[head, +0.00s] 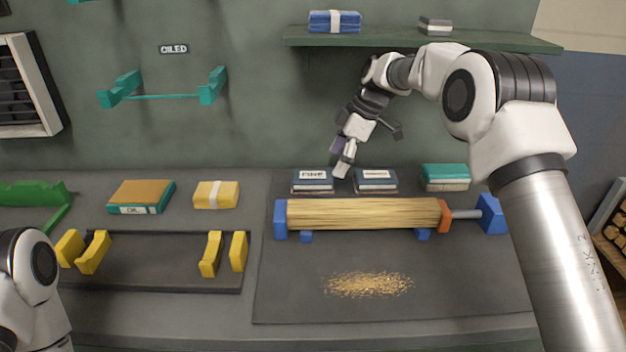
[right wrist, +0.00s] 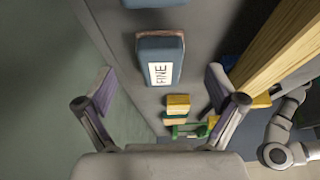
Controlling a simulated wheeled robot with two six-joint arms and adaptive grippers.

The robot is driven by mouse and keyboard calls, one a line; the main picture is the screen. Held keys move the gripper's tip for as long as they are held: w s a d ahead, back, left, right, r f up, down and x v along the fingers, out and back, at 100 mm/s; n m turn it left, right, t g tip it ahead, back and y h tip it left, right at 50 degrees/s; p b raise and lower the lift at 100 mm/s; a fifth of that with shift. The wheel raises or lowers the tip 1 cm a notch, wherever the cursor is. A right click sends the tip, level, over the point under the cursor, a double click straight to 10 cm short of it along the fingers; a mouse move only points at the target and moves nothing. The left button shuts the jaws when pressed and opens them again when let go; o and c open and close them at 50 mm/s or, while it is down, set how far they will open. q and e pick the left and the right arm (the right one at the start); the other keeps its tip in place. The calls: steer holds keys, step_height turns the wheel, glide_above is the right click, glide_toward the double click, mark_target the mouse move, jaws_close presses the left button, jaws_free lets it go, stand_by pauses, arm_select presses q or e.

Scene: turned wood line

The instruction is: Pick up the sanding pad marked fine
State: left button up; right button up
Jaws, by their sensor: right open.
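The sanding pad marked FINE (head: 312,187) is a dark blue-grey block with a white label. It lies on the bench behind the wooden piece, and also shows in the right wrist view (right wrist: 149,46). My right gripper (head: 342,168) hangs above the back of the bench, just right of the FINE pad in the head view. In the right wrist view, my right gripper (right wrist: 160,80) is open and empty, with the pad ahead between its spread fingers and apart from them. My left arm shows at the lower left, but its gripper is out of view.
A similar pad (head: 376,187), its label unreadable, lies right of the FINE pad, then a teal block (head: 445,172). A long wooden piece (head: 360,215) in a blue clamp lies in front. A shelf (head: 385,40) hangs above. Sawdust (head: 367,285) covers part of the front mat.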

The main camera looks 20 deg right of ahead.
mark_target(320, 175)
steer(key=shift+w+a, duration=0.25)
steer(key=shift+a, duration=0.4)
steer(key=x, duration=0.5)
steer(key=shift+w+a+f, duration=0.1)
steer(key=shift+w+a, duration=0.1)
steer(key=shift+a, duration=0.3)
steer(key=shift+s, duration=0.15)
steer(key=c, duration=1.4)
